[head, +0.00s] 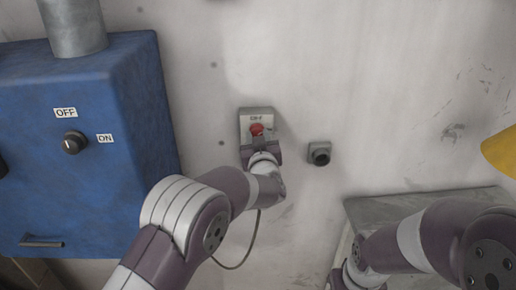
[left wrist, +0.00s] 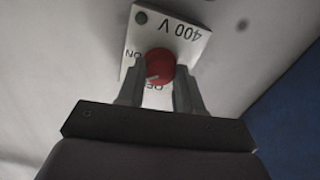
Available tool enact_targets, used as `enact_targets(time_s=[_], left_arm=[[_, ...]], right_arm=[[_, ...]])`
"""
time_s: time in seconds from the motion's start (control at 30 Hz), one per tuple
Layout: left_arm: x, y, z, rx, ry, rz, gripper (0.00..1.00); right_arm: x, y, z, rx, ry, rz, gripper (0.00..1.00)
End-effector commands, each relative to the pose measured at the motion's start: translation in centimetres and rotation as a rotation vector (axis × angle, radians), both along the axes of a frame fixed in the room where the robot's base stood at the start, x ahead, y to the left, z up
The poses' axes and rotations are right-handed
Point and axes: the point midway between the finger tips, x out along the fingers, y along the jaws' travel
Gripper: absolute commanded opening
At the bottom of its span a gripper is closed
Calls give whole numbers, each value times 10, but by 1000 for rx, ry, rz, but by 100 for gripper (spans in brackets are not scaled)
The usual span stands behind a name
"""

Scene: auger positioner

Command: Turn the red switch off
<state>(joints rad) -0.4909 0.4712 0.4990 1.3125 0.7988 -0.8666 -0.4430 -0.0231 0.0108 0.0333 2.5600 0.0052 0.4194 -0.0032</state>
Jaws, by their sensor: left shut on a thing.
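The red switch (head: 257,129) is a round red knob on a pale plate (head: 262,113) on the wall, in the middle of the head view. In the left wrist view the red knob (left wrist: 159,66) shows on the white plate (left wrist: 190,42), which reads "400 V", with "ON" and a partly covered "OFF" label upside down. My left gripper (head: 262,142) is at the switch. In the left wrist view its two fingers (left wrist: 157,82) are on either side of the knob, shut on it. The right gripper is not clearly seen; only my right arm shows at the lower right.
A small dark socket (head: 320,154) is on the wall right of the switch. A grey box (head: 395,203) is at lower right, and a yellow object (head: 501,152) at the right edge.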

Motion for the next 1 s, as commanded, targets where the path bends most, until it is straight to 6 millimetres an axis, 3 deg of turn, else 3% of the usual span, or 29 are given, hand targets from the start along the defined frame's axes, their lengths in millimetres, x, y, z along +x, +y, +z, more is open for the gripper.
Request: enact_targets(time_s=[0.03,0.5,1.0], left_arm=[[0,0,-6,-42,-4,1,5],[0,0,-5,-486,-29,0,5],[0,0,-2,-863,-49,-1,5]], right_arm=[[0,0,-12,0,0,0,37],[0,0,-62,0,0,0,37],[0,0,-98,0,0,0,37]])
